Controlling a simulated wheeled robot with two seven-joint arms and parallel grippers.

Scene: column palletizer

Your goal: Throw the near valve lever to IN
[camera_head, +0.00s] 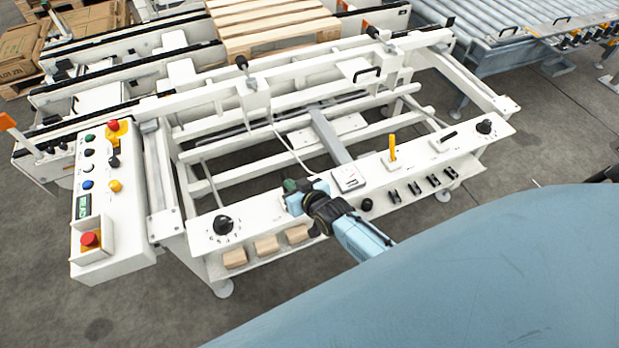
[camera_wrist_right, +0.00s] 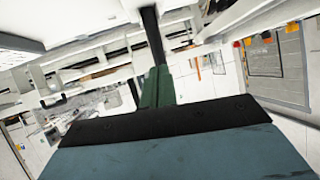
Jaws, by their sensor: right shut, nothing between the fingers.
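My right gripper (camera_head: 292,187) reaches in from the lower right and is shut with nothing in it. Its tip is over the white front rail, between the left black knob and the white gauge box. Dark green shows at its tip; in the right wrist view, a green piece (camera_wrist_right: 160,88) with a black bar (camera_wrist_right: 152,35) extends ahead of it. I cannot tell whether the black bar is a finger or a lever. A yellow lever (camera_head: 392,147) stands upright on the rail, right of the gripper and apart from it. A black handle (camera_head: 448,137) lies farther right. IN markings are not readable. My left gripper is not in view.
Black knobs (camera_head: 223,225) (camera_head: 484,127) sit near both rail ends. The gauge box (camera_head: 348,178) is close right of my gripper. Wooden blocks (camera_head: 266,246) lie on the shelf below. A button panel (camera_head: 101,190) stands at left. My pale blue arm covers the lower right.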

